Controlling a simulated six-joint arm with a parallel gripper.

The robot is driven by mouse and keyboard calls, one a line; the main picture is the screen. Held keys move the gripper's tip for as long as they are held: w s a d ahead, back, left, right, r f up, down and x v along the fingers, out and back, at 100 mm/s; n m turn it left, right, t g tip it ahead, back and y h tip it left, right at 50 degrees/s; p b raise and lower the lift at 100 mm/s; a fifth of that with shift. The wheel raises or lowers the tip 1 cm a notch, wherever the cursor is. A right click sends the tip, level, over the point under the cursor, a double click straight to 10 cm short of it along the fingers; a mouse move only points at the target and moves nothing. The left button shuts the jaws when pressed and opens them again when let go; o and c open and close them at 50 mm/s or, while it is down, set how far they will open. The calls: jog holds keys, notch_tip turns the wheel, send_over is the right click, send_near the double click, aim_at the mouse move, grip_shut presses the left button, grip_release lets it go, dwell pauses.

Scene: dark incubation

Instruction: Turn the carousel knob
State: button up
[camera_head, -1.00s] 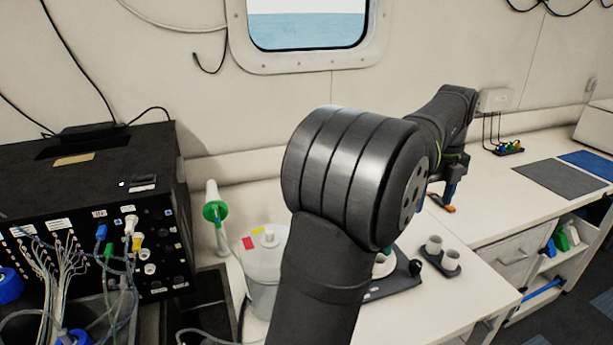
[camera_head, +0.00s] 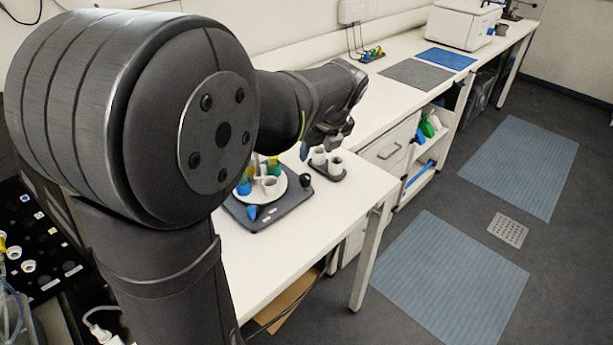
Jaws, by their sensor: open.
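The carousel (camera_head: 292,200) is a pale round disc on a dark square base on the white bench. It carries blue and yellow-green pieces and a white upright part; my arm hides part of it. A small black knob (camera_head: 305,181) stands at the base's right corner, by the disc. My gripper (camera_head: 328,142) is above and behind the carousel and the knob, apart from the knob in the picture. It is open, and its fingers are small and dark in this view. I see nothing held in it.
A dark holder with two white cups (camera_head: 327,170) stands just right of the knob. Grey (camera_head: 414,73) and blue (camera_head: 446,59) mats lie farther along the bench. A white box (camera_head: 462,24) stands at the far end. My arm fills the left side.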

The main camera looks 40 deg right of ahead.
aim_at(307, 177)
jog(key=x, duration=1.4)
jog(key=shift+a, duration=0.1)
jog(key=shift+s, duration=0.1)
jog(key=c, duration=1)
